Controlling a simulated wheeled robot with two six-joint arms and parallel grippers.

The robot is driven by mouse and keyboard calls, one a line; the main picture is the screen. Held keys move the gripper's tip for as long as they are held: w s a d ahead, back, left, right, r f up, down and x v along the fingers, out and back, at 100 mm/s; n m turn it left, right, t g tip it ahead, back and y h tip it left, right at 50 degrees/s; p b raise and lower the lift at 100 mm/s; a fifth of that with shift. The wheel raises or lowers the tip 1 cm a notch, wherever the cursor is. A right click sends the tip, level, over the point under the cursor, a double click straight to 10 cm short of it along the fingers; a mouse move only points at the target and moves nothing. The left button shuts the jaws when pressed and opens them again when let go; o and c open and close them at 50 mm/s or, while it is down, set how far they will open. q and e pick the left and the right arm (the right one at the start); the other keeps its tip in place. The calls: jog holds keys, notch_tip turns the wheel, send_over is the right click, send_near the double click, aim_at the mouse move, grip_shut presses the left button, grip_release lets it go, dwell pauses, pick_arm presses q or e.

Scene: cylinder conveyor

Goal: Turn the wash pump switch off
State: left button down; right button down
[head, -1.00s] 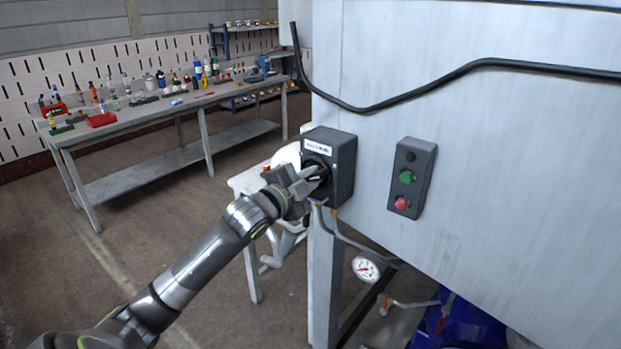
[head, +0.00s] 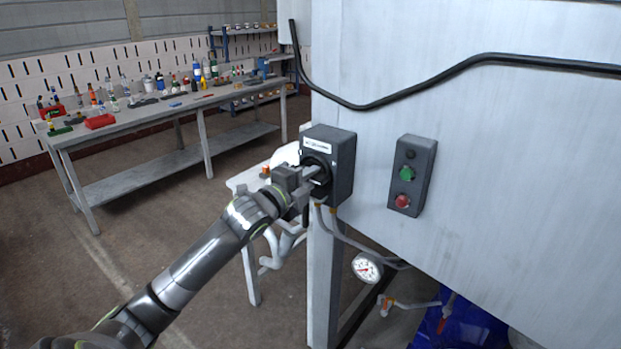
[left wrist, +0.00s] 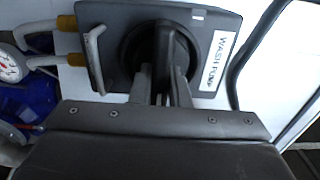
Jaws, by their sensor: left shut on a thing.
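The wash pump switch is a dark grey box (head: 341,165) on the corner of the big pale metal cabinet, with a white label at its top and a black round knob on its front. In the left wrist view the box (left wrist: 112,18) shows its "WASH PUMP" label (left wrist: 214,62) at the right and the knob (left wrist: 176,42) in the middle, its raised bar running up and down the picture. My left gripper (head: 318,174) reaches the knob from the left. Its fingers (left wrist: 161,88) are shut on the knob's bar; they partly hide it. My right gripper is out of view.
A control box with a green button (head: 406,173) and a red button (head: 402,201) is right of the switch. Cables and a round gauge (head: 366,267) hang below. A workbench (head: 150,116) with tools stands back left; open floor lies before it.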

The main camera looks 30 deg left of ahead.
pick_arm(q)
jog(key=shift+f, duration=0.1)
jog(key=c, duration=1.4)
grip_release()
jog(key=shift+s, duration=0.15)
jog(key=shift+s+a+p, duration=0.2)
jog(key=shift+s+p, duration=0.35)
jog(key=shift+s, duration=2.3)
jog(key=shift+s+a+p, duration=0.25)
jog(key=shift+s+p, duration=0.3)
jog(key=shift+s, duration=2.35)
jog(key=shift+s+a+p, duration=0.2)
jog(key=shift+s+p, duration=0.35)
jog(key=shift+s, duration=2.3)
